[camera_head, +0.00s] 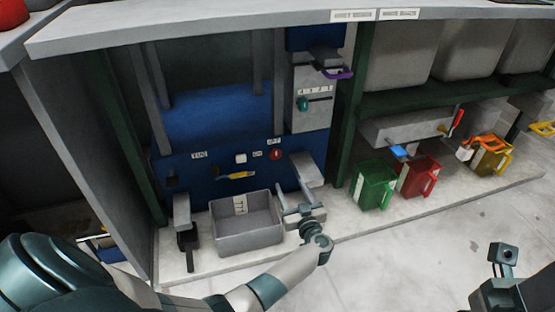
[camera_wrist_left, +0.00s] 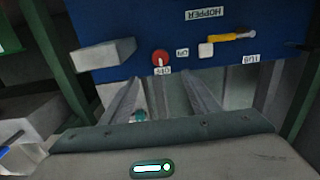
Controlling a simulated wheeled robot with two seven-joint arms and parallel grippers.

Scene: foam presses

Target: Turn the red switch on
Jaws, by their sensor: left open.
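The red switch (camera_head: 276,154) is a round knob on the blue panel (camera_head: 215,190). It also shows in the left wrist view (camera_wrist_left: 160,57), upside down, with a pale mark that seems to point at the OFF label (camera_wrist_left: 163,70). The ON label (camera_wrist_left: 182,52) is beside the knob. My left gripper (camera_head: 293,192) is open and empty, below and in front of the switch, apart from it. In the left wrist view its two fingers (camera_wrist_left: 160,82) reach toward the panel with the knob between their lines. Part of my right arm end (camera_head: 503,255) shows at lower right; its jaws are unclear.
A grey bin (camera_head: 247,236) stands below the panel, left of my left gripper. A grey block (camera_head: 307,169) juts out right of the switch. A yellow handle (camera_head: 236,175) and white button (camera_head: 241,158) are left of it. Green (camera_head: 371,190) and red (camera_head: 417,182) containers stand right.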

